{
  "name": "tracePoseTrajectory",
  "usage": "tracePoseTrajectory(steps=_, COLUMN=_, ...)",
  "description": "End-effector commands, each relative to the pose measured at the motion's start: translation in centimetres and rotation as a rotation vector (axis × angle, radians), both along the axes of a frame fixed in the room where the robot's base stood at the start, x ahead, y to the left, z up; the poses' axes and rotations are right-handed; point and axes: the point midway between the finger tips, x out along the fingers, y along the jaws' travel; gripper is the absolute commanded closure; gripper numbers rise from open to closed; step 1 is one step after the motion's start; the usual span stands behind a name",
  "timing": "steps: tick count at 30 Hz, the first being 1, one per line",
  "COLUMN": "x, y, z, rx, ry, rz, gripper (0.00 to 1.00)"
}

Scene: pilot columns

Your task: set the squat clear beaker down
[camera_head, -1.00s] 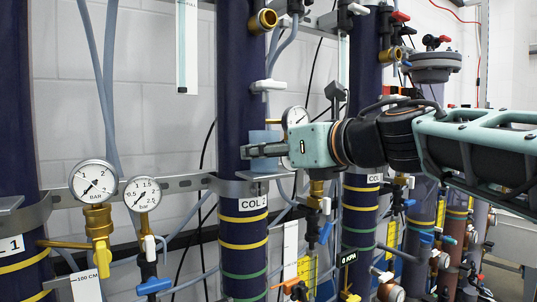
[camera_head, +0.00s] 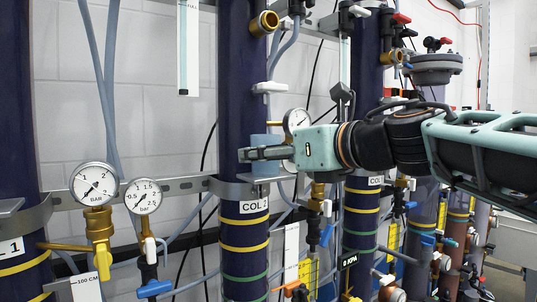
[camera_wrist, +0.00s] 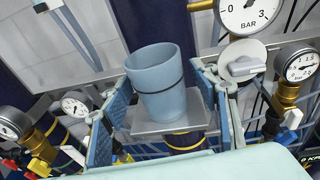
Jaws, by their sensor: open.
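The beaker (camera_wrist: 158,86) is a pale blue, see-through cup with a dark band round it. In the wrist view it stands upright on a small grey plate (camera_wrist: 148,127). My gripper (camera_wrist: 163,80) is open, with one ribbed finger on each side of the beaker; a gap shows beside its wall. In the head view the beaker (camera_head: 262,141) is partly hidden behind my gripper (camera_head: 243,155), in front of the column marked COL 2. The plate (camera_head: 262,179) juts out at that column.
Dark blue columns (camera_head: 243,60) stand along a white wall. Pressure gauges (camera_head: 94,184) and valves sit left of my gripper; another gauge (camera_wrist: 247,12) is close by in the wrist view. More hoses and valves crowd the right, under my arm.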

Motion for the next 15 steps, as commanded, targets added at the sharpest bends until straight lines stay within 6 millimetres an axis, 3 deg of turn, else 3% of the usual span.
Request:
tracePoseTrajectory(steps=9, x=-5.3, y=-4.6, z=1.1, rx=0.001, ry=-0.004, rz=-0.006, gripper=0.45)
tracePoseTrajectory(steps=15, x=-7.6, y=-6.5, z=1.5, rx=0.001, ry=-0.003, rz=-0.005, gripper=0.45)
